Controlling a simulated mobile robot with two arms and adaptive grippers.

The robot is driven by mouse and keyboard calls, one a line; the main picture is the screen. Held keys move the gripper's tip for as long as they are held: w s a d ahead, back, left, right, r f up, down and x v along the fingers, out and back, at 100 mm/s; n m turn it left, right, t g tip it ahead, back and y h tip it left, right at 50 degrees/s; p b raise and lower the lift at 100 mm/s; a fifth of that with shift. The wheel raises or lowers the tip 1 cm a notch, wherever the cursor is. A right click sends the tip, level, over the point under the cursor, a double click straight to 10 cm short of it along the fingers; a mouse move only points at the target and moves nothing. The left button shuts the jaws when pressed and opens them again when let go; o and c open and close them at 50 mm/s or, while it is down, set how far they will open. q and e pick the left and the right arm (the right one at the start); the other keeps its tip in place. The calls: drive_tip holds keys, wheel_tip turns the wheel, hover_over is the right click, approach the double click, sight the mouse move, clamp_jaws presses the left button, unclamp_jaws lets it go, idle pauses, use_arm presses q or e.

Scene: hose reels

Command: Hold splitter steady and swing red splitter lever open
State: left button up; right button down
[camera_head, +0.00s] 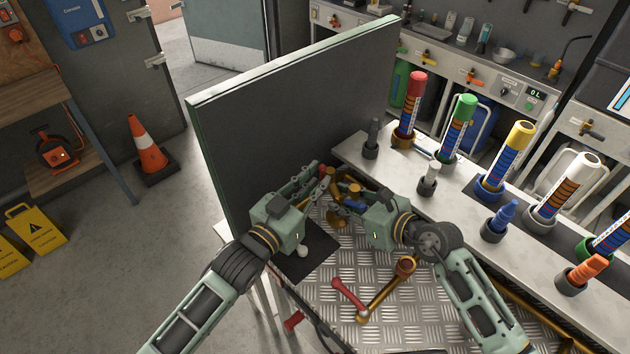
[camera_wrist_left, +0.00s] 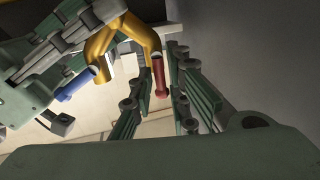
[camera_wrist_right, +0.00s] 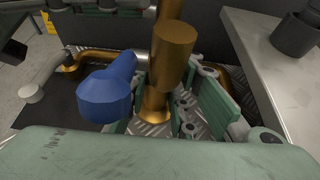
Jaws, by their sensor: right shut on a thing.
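The brass splitter (camera_head: 337,216) stands over the metal-plate bench top, partly hidden between my two grippers. It also shows in the left wrist view (camera_wrist_left: 127,35) and the right wrist view (camera_wrist_right: 173,55). My left gripper (camera_head: 318,178) is at the splitter's far left side in the head view. The blue lever (camera_wrist_right: 108,92) is in front of the brass body. My right gripper (camera_head: 357,196) is shut on the splitter's brass body.
A brass wrench-like tool (camera_head: 388,288) and a red-handled piece (camera_head: 347,296) lie on the bench near my right arm. A dark upright panel (camera_head: 290,110) stands behind the grippers. A shelf (camera_head: 460,195) with coloured nozzles runs along the right.

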use_arm(q)
drive_tip(key=shift+o, duration=1.2)
drive_tip(key=shift+r, duration=0.1)
drive_tip(key=v, duration=1.2)
use_arm(e)
drive_tip(key=c, duration=1.4)
unclamp_jaws()
